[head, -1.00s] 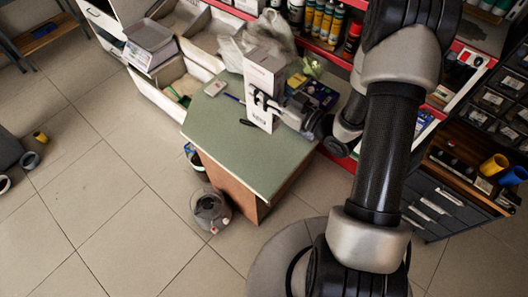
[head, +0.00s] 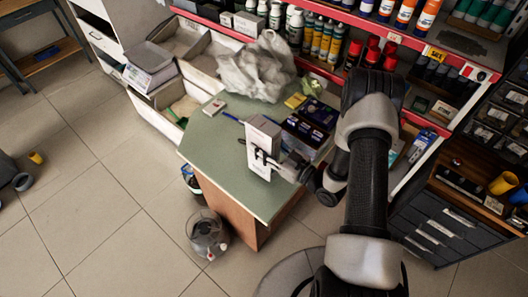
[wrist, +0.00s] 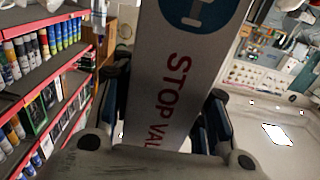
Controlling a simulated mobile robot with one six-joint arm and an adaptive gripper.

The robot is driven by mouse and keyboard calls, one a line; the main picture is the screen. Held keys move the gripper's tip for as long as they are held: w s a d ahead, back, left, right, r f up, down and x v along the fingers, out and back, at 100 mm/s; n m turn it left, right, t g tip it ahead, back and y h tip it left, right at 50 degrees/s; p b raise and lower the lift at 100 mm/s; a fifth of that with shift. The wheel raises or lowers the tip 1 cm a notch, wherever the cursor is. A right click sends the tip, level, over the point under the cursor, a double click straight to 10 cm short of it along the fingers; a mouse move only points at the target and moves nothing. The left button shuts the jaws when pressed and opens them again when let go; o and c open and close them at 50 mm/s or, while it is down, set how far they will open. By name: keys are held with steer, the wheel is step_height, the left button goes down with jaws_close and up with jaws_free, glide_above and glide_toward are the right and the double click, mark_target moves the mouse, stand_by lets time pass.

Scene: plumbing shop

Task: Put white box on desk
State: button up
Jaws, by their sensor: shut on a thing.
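The white box (head: 258,140) is a tall carton standing upright over the green-topped desk (head: 222,160) in the head view. My gripper (head: 264,160) is shut on its lower part from the right side. In the wrist view the white box (wrist: 180,75) fills the middle, with red lettering and a blue mark, and my gripper's fingers (wrist: 165,115) lie on both sides of it. The box's base appears at or just above the desk surface; I cannot tell whether it touches.
Dark boxes (head: 308,125) lie on the desk behind the gripper. A crumpled plastic bag (head: 255,68) and white bins (head: 190,60) are at the back. Shelves with bottles (head: 325,35) stand behind. The desk's front left is clear. A clear bin (head: 207,235) is on the floor.

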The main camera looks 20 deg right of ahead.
steer(key=shift+f, duration=1.25)
steer(key=shift+f+b, duration=0.2)
steer(key=shift+b, duration=0.2)
steer(key=o, duration=1.2)
steer(key=shift+r, duration=0.1)
steer(key=p+v, duration=0.2)
steer(key=v, duration=1)
